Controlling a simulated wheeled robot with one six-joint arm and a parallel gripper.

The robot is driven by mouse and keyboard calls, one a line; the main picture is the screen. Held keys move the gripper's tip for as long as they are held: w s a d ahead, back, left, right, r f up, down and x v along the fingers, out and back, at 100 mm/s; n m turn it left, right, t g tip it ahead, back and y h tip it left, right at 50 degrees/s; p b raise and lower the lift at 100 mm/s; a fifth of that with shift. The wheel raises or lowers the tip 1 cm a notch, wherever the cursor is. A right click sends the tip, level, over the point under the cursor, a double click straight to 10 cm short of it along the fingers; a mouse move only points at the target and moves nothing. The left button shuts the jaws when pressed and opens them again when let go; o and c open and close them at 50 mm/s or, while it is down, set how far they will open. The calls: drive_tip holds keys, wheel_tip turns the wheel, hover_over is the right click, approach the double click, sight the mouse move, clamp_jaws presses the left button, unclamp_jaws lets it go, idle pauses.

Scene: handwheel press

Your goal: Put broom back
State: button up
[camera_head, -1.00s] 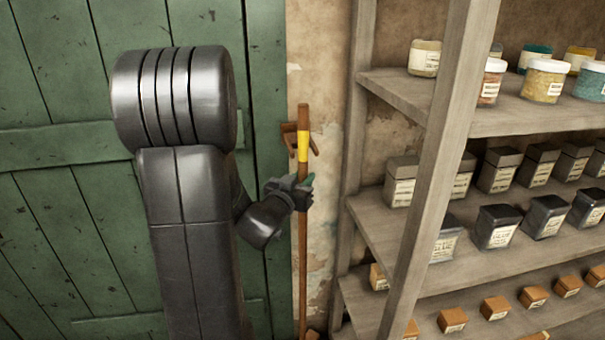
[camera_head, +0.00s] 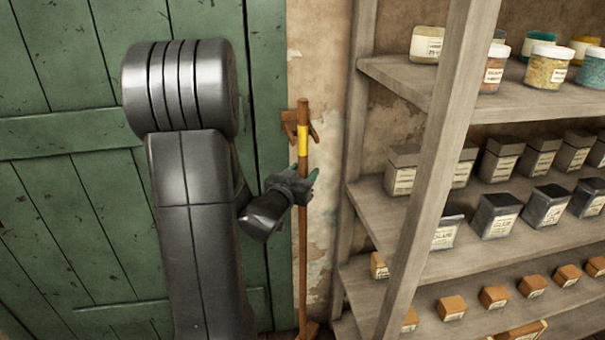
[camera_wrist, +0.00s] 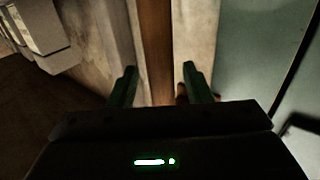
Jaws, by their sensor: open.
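The broom stands nearly upright against the wall, its brown handle (camera_head: 303,240) carrying a yellow band near the top. Its lower end (camera_head: 308,329) is partly cut off by the bottom edge of the head view. A wooden wall holder (camera_head: 289,122) with pegs is behind the handle's upper part; I cannot tell whether the handle rests in it. My gripper (camera_head: 309,182) is at the handle just below the yellow band. In the wrist view the handle (camera_wrist: 157,45) runs between my two green fingers (camera_wrist: 159,84), which are spread with gaps on both sides.
A wooden shelf unit (camera_head: 440,170) with jars, tins and small boxes stands close on the right. A green plank door (camera_head: 60,80) is behind my arm on the left. A strip of bare plaster wall (camera_head: 325,60) lies between them.

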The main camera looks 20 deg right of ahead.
drive_tip(key=shift+r, duration=0.25)
drive_tip(key=v, duration=1.2)
drive_tip(key=shift+f, duration=0.2)
